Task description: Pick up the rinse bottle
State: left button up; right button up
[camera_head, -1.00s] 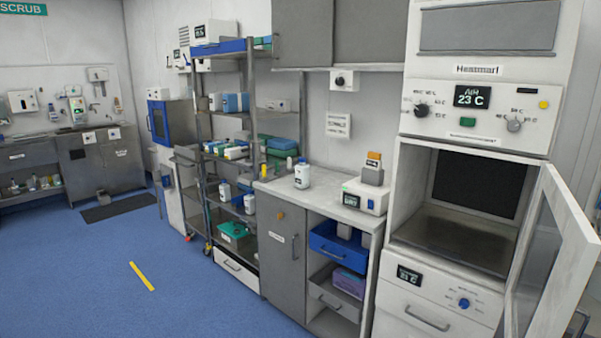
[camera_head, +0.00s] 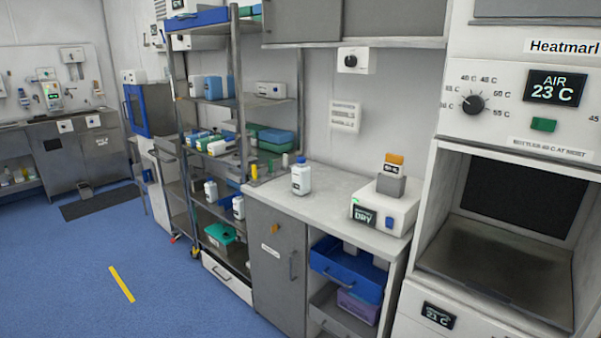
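Similar small white bottles (camera_head: 211,190) stand on the lower shelves of the metal rack to the left, so I cannot be sure which one is meant. Neither of my grippers shows in the head view.
A white device reading "DRY" (camera_head: 384,210) stands on the counter right of the bottle. A blue bin (camera_head: 345,268) sits in the open shelf below. The warming cabinet (camera_head: 515,235) stands at the right. A metal rack (camera_head: 235,130) stands left. The blue floor (camera_head: 70,265) is open.

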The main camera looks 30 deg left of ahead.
aim_at(302, 172)
jog(key=i+j, duration=0.15)
jog(key=i, duration=0.45)
jog(key=i+j, duration=0.1)
jog(key=i, duration=0.5)
